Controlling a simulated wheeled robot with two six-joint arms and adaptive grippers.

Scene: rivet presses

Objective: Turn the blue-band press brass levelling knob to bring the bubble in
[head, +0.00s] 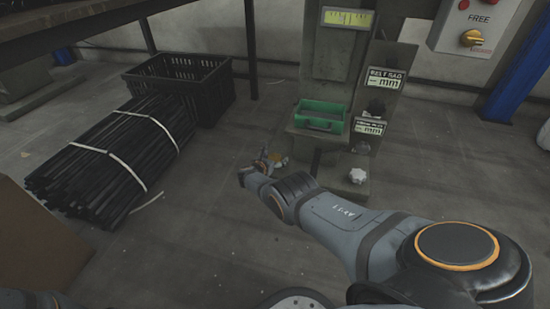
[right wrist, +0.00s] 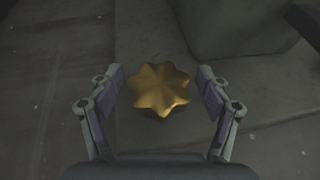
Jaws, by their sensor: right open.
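The brass star-shaped knob (right wrist: 160,90) sits low, between the two spread fingers of my right gripper (right wrist: 160,75) in the right wrist view. There is a gap on each side, so the fingers do not touch it. In the head view my right gripper (head: 261,162) is down at the press foot, with a bit of the brass knob (head: 281,159) showing beside it. The grey press (head: 328,62) carries a yellow-green gauge (head: 347,18) at the top; I cannot make out a bubble. No blue band shows on it. My left gripper is not in view.
A green tray (head: 319,116) sits on the press ledge. A pale knob (head: 357,175) is at the foot's right. A black crate (head: 178,85) and strapped dark bars (head: 112,150) lie left. A control box (head: 478,26) and blue post (head: 521,72) stand right.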

